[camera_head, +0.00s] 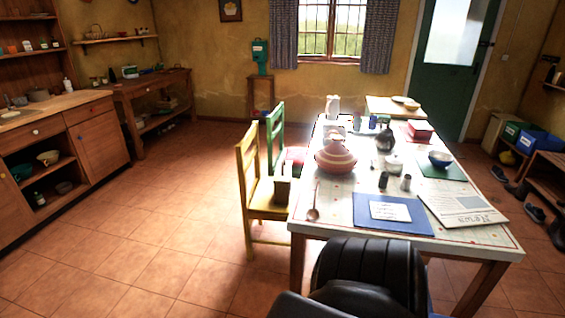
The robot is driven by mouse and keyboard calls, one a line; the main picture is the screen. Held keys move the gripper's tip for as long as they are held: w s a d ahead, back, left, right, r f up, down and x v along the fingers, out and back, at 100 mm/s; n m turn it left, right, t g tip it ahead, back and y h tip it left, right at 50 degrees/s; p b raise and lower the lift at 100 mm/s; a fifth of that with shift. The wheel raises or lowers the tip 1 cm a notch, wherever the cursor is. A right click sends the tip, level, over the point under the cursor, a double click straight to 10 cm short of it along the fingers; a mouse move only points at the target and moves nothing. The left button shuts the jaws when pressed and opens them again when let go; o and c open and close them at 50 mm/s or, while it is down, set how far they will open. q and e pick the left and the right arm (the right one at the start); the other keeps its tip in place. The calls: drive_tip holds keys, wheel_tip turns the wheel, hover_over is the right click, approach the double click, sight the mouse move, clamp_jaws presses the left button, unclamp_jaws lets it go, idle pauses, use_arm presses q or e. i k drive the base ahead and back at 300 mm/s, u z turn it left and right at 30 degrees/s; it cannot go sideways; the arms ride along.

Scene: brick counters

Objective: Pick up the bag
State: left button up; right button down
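I cannot make out a bag for certain. A small brown, upright, box-like item (283,191) stands on the seat of the yellow chair (247,170), left of the table; I cannot tell if it is a bag. A large black, ribbed, rounded shape fills the bottom middle of the picture, close to me; I cannot tell if it is part of me. Neither gripper shows in the head view.
The table (335,215) holds a pinkish pot (336,158), a blue folder (375,222), a newspaper (462,207) and a bowl (440,158). A green chair (276,125) stands behind the yellow one. Shoes lie right. The tiled floor (150,240) at left is clear.

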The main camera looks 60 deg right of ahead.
sight(281, 179)
drive_tip(key=z, duration=2.35)
drive_tip(key=i, duration=0.4)
drive_tip(key=u, duration=0.25)
drive_tip(key=k, duration=0.5)
drive_tip(key=u, duration=1.45)
drive_tip(key=i, duration=1.95)
drive_tip(key=z, duration=0.6)
